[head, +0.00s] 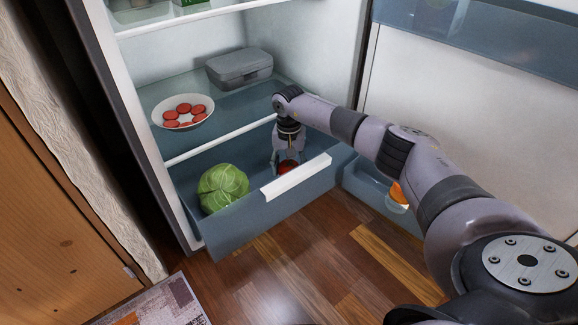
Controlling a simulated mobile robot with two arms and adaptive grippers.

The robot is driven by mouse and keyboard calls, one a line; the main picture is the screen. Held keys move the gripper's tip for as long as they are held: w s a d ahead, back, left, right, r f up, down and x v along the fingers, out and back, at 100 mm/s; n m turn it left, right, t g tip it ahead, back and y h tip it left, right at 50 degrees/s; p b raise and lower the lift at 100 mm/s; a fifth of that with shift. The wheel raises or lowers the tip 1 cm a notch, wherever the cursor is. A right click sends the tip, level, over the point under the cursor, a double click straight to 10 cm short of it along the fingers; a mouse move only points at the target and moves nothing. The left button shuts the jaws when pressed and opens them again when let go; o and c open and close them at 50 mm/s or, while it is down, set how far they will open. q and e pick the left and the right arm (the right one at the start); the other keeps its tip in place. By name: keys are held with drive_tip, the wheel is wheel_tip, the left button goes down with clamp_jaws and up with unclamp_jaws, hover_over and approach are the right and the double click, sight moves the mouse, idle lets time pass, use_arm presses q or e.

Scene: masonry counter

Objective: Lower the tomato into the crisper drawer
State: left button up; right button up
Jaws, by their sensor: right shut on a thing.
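The crisper drawer (248,222) is pulled out at the bottom of the open fridge, with a white handle strip on its front. My right gripper (287,166) points down inside the right part of the drawer. It is shut on the red tomato (287,168), which shows only in part behind the drawer's front and handle. I cannot tell whether the tomato touches the drawer floor. A green cabbage (223,187) sits in the left part of the drawer. My left gripper is not in view.
A white bowl (158,121) with several red slices and a grey lidded box (239,68) stand on the glass shelf above the drawer. The open fridge door (455,95) is at the right, with an orange-topped item (397,195) in its lower bin.

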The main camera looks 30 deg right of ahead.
sight(289, 163)
drive_tip(key=shift+f+b, duration=1)
drive_tip(key=shift+f, duration=0.8)
idle(0.6)
drive_tip(key=o, duration=1.3)
wheel_tip(289, 163, up, 12)
drive_tip(key=shift+r, duration=0.1)
